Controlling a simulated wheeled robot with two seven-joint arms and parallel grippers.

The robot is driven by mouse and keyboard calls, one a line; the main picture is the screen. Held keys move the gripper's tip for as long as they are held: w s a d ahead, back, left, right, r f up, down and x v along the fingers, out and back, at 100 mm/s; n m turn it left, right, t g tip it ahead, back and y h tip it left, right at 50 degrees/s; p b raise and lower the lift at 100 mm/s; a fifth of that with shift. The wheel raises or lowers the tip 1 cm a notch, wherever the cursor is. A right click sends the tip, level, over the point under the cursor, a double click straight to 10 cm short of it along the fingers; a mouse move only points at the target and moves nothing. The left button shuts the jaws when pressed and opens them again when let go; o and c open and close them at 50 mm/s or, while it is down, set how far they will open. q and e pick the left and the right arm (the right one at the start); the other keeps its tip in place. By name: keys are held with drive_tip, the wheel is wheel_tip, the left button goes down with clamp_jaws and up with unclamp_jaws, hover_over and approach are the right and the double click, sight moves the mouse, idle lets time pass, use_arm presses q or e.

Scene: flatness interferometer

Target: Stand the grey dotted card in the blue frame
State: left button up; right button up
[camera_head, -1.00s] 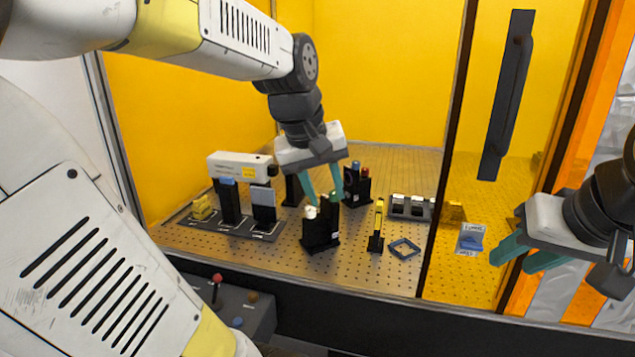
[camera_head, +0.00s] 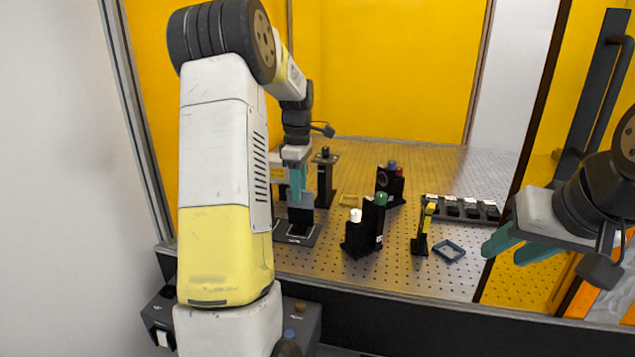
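The small blue square frame (camera_head: 448,250) lies flat on the perforated plate, right of centre. The grey card (camera_head: 303,199) stands upright in a dark holder at the left; its dots are too small to make out. My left gripper (camera_head: 298,185) points down at the card's upper part, its teal fingers overlapping it. I cannot tell whether they are closed on it. My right gripper (camera_head: 512,248) is open and empty at the right, in front of the enclosure.
A black block with white and green knobs (camera_head: 365,230) stands between the card and the frame. A yellow-topped black post (camera_head: 423,230) stands just left of the frame. A row of dark holders (camera_head: 463,208) lies behind it. The enclosure's front edge runs below.

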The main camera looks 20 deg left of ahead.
sight(300, 207)
use_arm(q)
wheel_tip(300, 207, down, 6)
drive_tip(key=shift+d+f, duration=0.1)
idle(0.4)
clamp_jaws()
drive_tip(key=shift+r, duration=0.2)
idle(1.1)
drive_tip(key=shift+r, duration=3)
